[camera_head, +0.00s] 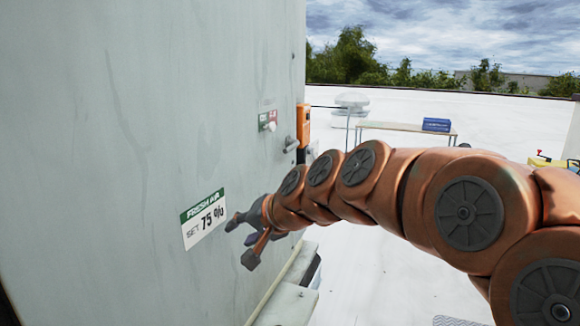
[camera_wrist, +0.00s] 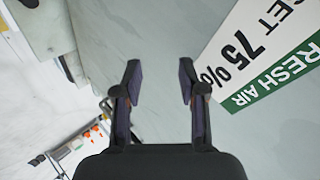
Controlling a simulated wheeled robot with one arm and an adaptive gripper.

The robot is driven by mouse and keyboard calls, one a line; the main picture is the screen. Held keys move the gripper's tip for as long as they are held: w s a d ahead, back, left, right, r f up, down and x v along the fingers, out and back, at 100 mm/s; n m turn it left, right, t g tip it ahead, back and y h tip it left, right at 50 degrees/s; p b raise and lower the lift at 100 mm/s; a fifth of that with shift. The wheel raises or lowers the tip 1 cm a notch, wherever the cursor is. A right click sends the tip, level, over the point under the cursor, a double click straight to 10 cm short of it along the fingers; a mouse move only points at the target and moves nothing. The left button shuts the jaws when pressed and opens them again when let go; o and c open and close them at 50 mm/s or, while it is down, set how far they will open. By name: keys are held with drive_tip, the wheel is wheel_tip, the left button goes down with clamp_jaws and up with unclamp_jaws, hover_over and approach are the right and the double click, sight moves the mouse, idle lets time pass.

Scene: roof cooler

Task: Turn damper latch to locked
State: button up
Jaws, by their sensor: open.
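My gripper (camera_head: 243,241) is open and empty, low beside the grey cooler wall (camera_head: 150,100). It is close to the white and green FRESH AIR label (camera_head: 203,218), which reads SET 75 %. In the wrist view, my gripper (camera_wrist: 159,68) has its two dark fingers apart with only bare wall behind the gap. The label (camera_wrist: 262,50) is at the right there. A small grey knob or handle (camera_head: 290,144) sticks out near the wall's right edge, above my gripper, beside a red and green plate (camera_head: 267,120). I cannot tell whether it is the damper latch, nor its setting.
An orange box (camera_head: 303,123) is mounted at the wall's right edge. A pale ledge (camera_head: 290,300) runs low along the cooler. A table (camera_head: 405,127) with a blue case (camera_head: 436,125) stands farther back on the white roof, which has open room.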

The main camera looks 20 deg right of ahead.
drive_tip(key=w+d+r+m+t+b, duration=0.2)
drive_tip(key=w+d+r+m+t, duration=0.25)
drive_tip(key=w+d, duration=0.3)
drive_tip(key=m+t+h+b, duration=0.2)
drive_tip(key=m+t+h, duration=0.1)
drive_tip(key=m+h, duration=0.25)
approach(290, 150)
drive_tip(key=w, duration=0.3)
drive_tip(key=shift+y, duration=0.35)
drive_tip(key=shift+w+d+f+p, duration=0.1)
drive_tip(key=shift+w+f+p, duration=0.1)
drive_tip(key=shift+w, duration=1.15)
drive_tip(key=shift+w+d+f+p, duration=0.15)
drive_tip(key=shift+w+f, duration=0.1)
drive_tip(key=shift+w, duration=1.1)
drive_tip(key=shift+w+d+f+p, duration=0.1)
drive_tip(key=shift+w+f+p, duration=0.1)
drive_tip(key=shift+w, duration=1.1)
drive_tip(key=shift+c, duration=0.3)
clamp_jaws()
